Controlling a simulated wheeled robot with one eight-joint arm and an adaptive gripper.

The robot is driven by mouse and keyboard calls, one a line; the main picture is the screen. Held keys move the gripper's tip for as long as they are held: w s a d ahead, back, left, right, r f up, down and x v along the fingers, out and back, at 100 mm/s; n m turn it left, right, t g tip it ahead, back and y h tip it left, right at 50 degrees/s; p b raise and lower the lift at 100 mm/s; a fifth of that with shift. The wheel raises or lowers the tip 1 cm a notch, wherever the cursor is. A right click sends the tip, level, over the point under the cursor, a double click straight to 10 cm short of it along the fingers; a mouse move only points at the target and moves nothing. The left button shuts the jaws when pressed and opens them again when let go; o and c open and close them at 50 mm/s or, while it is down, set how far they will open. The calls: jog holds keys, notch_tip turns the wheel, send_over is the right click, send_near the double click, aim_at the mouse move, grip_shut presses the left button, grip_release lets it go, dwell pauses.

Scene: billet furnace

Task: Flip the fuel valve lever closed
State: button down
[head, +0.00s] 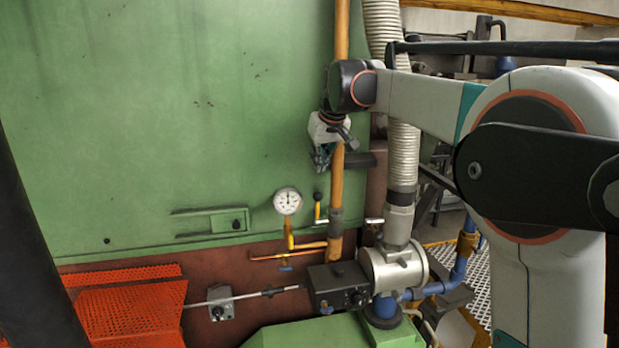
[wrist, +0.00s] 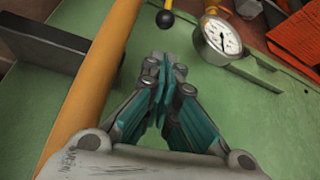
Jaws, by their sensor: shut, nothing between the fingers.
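A yellow lever with a black ball knob (head: 318,208) stands upright beside the orange pipe, just right of the gauge; I take it to be the fuel valve lever. In the wrist view its black knob (wrist: 165,18) shows at the top edge, beyond my fingertips, with most of the lever cut off. My gripper (head: 321,160) is in front of the green panel, above the lever and apart from it. In the wrist view my gripper (wrist: 164,72) has its teal fingers together, with nothing between them.
The orange pipe (head: 336,200) runs vertically close beside my gripper. A round dial gauge (head: 287,201) is left of the lever. A ribbed hose (head: 402,155) stands to the right. A small blue handle (head: 286,268) is below. The green panel (head: 180,110) is mostly clear at left.

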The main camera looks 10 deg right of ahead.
jog(key=shift+s, duration=0.1)
jog(key=p, duration=0.3)
send_over(317, 209)
jog(key=w, duration=0.3)
jog(key=f, duration=0.8)
jog(key=shift+w+a+f, duration=0.15)
jog(key=shift+a+f, duration=0.15)
jog(key=shift+b, duration=0.45)
jog(key=shift+s+t+b, duration=0.35)
jog(key=shift+s+t, duration=0.05)
